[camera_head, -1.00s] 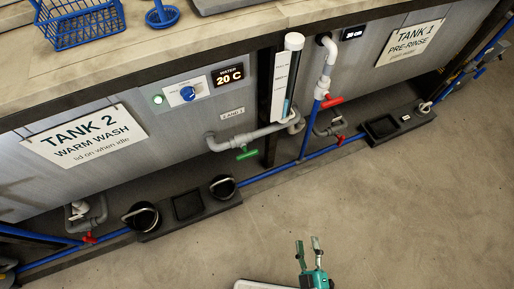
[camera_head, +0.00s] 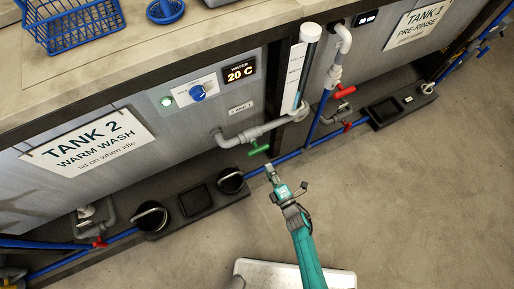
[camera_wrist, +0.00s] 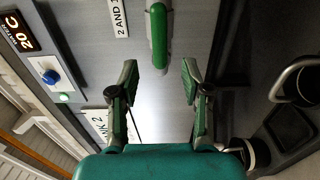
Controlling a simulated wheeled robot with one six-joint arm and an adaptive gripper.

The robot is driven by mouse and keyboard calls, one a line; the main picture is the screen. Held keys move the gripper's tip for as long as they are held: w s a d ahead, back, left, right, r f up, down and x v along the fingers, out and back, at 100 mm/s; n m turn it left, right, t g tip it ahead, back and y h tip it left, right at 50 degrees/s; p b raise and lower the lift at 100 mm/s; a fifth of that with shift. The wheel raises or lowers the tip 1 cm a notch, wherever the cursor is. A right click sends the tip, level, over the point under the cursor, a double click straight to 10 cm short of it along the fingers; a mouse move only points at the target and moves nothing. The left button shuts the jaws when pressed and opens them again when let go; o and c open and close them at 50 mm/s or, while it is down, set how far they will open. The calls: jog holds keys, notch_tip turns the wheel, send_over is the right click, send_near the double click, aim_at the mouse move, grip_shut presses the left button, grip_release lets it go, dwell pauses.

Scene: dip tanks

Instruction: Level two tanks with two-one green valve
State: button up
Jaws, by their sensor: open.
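The green valve handle (camera_head: 259,150) sits on a grey pipe (camera_head: 240,136) that runs between Tank 2 (camera_head: 60,185) and Tank 1 (camera_head: 400,52). In the wrist view the green handle (camera_wrist: 159,38) lies ahead of the gap between my fingers, roughly in line with it. My gripper (camera_head: 270,170) is just below the handle in the head view, and my arm reaches up from the bottom. In the wrist view my gripper (camera_wrist: 158,80) is open, with nothing between its fingers. A clear level tube (camera_head: 302,70) stands beside the pipe.
Red valve handles (camera_head: 345,91) sit on nearby pipes. A blue pipe (camera_head: 285,160) runs low along the tanks. Black trays with round pots (camera_head: 152,220) stand on the floor below Tank 2. The open floor (camera_head: 420,190) at the right is clear.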

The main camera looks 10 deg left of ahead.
aim_at(258, 150)
jog(key=x, duration=1)
jog(key=shift+c, duration=0.3)
grip_shut()
